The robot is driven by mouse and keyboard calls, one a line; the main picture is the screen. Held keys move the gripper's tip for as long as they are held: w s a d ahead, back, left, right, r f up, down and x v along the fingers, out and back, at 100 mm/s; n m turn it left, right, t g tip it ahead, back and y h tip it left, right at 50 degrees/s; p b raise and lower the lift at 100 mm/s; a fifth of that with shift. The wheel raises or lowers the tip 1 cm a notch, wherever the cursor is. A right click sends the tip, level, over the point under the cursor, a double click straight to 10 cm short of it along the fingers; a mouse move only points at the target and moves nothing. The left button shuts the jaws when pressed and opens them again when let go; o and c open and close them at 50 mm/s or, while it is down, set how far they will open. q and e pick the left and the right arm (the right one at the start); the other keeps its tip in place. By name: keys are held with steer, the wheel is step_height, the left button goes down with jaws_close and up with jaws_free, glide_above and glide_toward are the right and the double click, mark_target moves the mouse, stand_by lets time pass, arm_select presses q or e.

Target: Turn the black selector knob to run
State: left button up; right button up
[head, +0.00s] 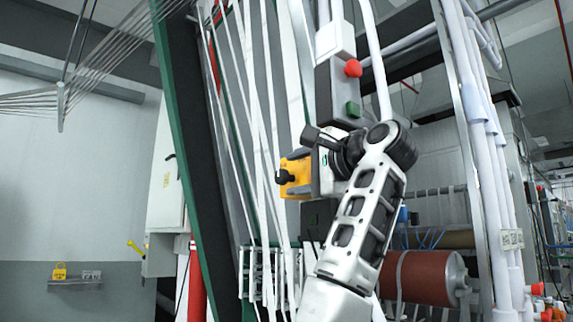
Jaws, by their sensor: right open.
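The black selector knob (284,177) sits on the face of a yellow box (299,165) near the middle of the head view. The knob points to the left in the picture; I cannot read any run mark. My right gripper (318,170) is just to the right of the yellow box, at the end of my white and black arm. It is open, but its fingers are mostly hidden, and I cannot tell whether they touch the box or knob. My left gripper is not in view.
A hanging grey control box with a red button (353,68) and a green button (353,109) is just above my right wrist. White webbing strands (262,120) run beside the green-edged frame (181,160). A red-brown roller (425,278) is at lower right.

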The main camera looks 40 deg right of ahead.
mark_target(286, 177)
steer(key=shift+w+a+p, duration=0.15)
steer(key=shift+w+p, duration=0.35)
steer(key=shift+w, duration=1.35)
steer(key=c, duration=0.9)
steer(key=shift+c, duration=0.2)
steer(key=shift+f, duration=0.1)
